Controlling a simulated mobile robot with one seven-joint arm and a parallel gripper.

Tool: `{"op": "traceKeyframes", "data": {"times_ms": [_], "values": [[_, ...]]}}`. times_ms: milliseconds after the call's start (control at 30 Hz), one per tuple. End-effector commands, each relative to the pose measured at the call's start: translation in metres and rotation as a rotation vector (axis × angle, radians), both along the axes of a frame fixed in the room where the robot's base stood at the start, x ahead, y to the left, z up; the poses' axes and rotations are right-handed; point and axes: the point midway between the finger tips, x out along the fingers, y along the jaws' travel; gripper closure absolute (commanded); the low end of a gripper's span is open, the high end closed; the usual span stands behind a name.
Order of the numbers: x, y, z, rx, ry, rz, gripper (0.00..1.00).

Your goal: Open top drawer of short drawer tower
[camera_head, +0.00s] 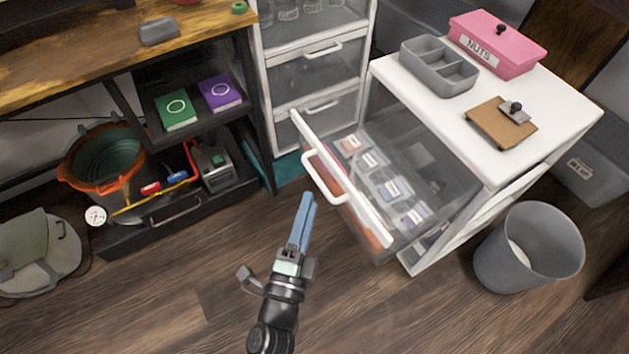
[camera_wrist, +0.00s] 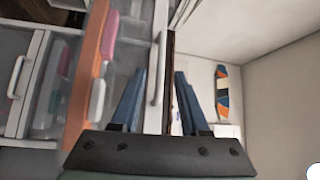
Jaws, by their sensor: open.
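The short drawer tower (camera_head: 391,71) is a white cabinet at the right in the head view. Its top drawer (camera_head: 345,190), with clear grey walls and a white front edge, is pulled well out. Several small labelled packs (camera_head: 368,160) lie inside. The white drawer handle (camera_head: 325,180) is on the front. My gripper (camera_head: 308,198), with blue fingers, is just in front of the drawer, lower left of the handle in the picture. In the wrist view, the fingers (camera_wrist: 160,75) are apart, with a white bar and a handle between them in the picture. Contact cannot be told.
A tall drawer tower (camera_head: 312,65) stands behind, its drawers shut. A grey bin (camera_head: 545,240) stands right of the short tower. A grey divided tray (camera_head: 438,66), pink box (camera_head: 497,42) and clipboard (camera_head: 500,125) sit on its top.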

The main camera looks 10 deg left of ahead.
Motion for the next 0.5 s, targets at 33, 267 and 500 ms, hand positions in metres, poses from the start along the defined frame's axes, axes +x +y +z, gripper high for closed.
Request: {"op": "traceKeyframes", "data": {"times_ms": [33,267,500], "values": [[-0.012,0.002,0.0,0.0,0.003,0.002,0.55],[-0.047,0.007,-0.006,0.0,0.001,0.001,0.55],[-0.057,0.009,-0.007,0.0,-0.001,0.0,0.55]]}}
